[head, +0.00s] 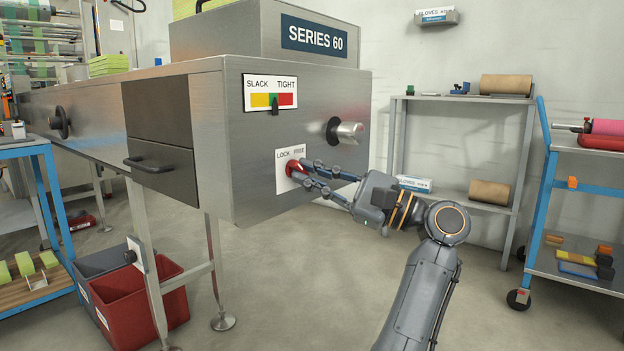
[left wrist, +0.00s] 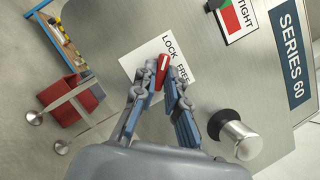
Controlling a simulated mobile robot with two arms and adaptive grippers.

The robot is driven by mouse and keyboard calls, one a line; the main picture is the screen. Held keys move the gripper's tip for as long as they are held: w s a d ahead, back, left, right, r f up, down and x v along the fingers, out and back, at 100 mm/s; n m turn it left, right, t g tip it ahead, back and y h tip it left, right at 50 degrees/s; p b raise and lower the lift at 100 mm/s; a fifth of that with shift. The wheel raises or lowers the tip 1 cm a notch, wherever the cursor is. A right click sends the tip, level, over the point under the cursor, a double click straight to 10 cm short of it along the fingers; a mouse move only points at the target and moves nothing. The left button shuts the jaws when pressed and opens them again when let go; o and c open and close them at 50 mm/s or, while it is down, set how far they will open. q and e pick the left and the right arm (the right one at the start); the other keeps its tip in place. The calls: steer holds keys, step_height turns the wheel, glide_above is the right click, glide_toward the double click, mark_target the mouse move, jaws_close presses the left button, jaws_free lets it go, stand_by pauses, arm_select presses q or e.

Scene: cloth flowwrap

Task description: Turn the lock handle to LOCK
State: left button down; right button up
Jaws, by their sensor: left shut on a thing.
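The red lock handle (head: 291,170) sits on a white plate (head: 283,157) on the end face of the steel machine (head: 240,150). The plate reads LOCK at left, with FREE beside it. My left gripper (head: 302,172) is shut on the handle, one finger on each side. In the left wrist view the red handle (left wrist: 161,76) shows between the two fingertips of my left gripper (left wrist: 161,80), over the plate (left wrist: 143,58). The fingers hide part of the handle, and I cannot tell exactly which word it points to. My right gripper is not in view.
A silver knob (head: 346,131) sticks out at the right of the handle. Above is the SLACK/TIGHT gauge (head: 270,93), its pointer near the middle green band. A shelf (head: 455,98) and a blue cart (head: 575,150) stand at right. Red bin (head: 130,305) sits below left.

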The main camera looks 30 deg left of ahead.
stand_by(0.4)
arm_select(q)
steer(key=c, duration=1.4)
jaws_free()
steer(key=v, duration=0.7)
steer(key=shift+d, duration=0.3)
steer(key=shift+a, duration=0.1)
